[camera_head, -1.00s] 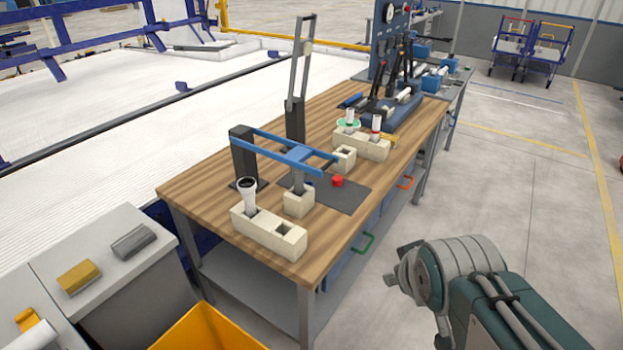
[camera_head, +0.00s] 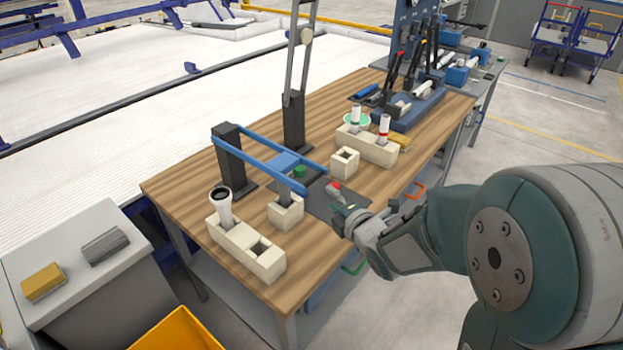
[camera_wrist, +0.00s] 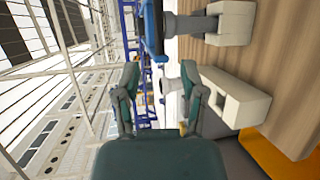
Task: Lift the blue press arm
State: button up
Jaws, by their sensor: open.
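The blue press arm (camera_head: 284,163) reaches from a dark post (camera_head: 231,155) across the workbench, over a square cream block (camera_head: 286,213). It also shows at the top of the wrist view (camera_wrist: 152,28). My gripper (camera_head: 343,214) is at the bench's right edge in the head view, to the right of the press arm's free end and apart from it. In the wrist view my gripper's two fingers (camera_wrist: 160,78) are spread with nothing held between them. The white pipe in the cream holder shows beyond the fingers.
A cream holder (camera_head: 245,250) with a white pipe (camera_head: 220,206) stands at the bench's near end. A red button (camera_head: 335,186) lies close to my gripper. A tall grey lever (camera_head: 303,60) stands behind. Another cream holder (camera_head: 366,146) carries two pipes.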

aim_at(313, 180)
jog(key=x, duration=1)
jog(key=shift+w+f, duration=0.1)
jog(key=shift+w, duration=0.1)
jog(key=shift+d, duration=0.1)
jog(key=shift+c, duration=0.3)
grip_shut()
